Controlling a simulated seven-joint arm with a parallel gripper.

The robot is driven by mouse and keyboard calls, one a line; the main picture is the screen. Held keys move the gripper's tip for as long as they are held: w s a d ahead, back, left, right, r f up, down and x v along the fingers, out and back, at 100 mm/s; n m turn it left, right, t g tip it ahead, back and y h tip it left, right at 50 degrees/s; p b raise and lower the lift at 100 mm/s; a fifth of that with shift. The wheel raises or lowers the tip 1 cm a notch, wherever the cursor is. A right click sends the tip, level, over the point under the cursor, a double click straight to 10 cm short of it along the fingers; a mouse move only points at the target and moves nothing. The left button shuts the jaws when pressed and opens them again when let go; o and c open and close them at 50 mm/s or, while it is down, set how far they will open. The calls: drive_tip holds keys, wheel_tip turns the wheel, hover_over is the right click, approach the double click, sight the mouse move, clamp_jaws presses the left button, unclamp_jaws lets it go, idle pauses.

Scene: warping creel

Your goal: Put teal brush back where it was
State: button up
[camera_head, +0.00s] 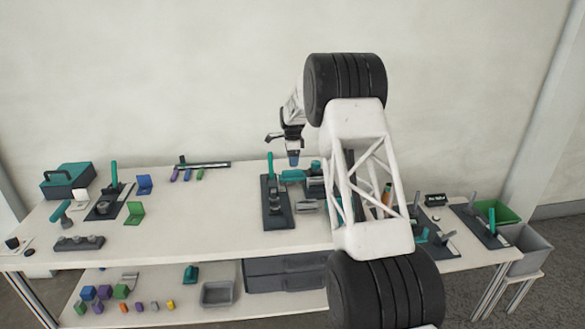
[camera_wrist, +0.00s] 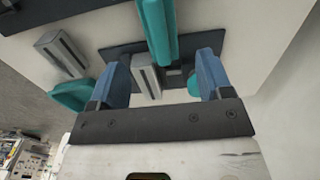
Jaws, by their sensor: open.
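My gripper (camera_head: 294,160) hangs over the middle of the bench, beside the dark-based station with an upright teal handle (camera_head: 270,166). In the wrist view its two blue fingers (camera_wrist: 165,58) are spread apart. A long teal bar (camera_wrist: 158,28) shows ahead between them, apart from both fingers; it may be a handle. A dark plate (camera_wrist: 183,52) with a grey slotted block (camera_wrist: 146,74) lies below. A teal piece lying sideways (camera_head: 292,176) is right below the gripper in the head view. I cannot tell which teal thing is the brush. My arm hides the bench right of centre.
At left stand a teal box (camera_head: 66,181), another dark station (camera_head: 108,203), a tilted teal-handled tool (camera_head: 64,213) and a dark block holder (camera_head: 79,242). A dark rack (camera_head: 203,164) is at the back. Green and grey bins (camera_head: 527,248) are at right.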

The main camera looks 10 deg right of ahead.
drive_tip(key=shift+r, duration=1.15)
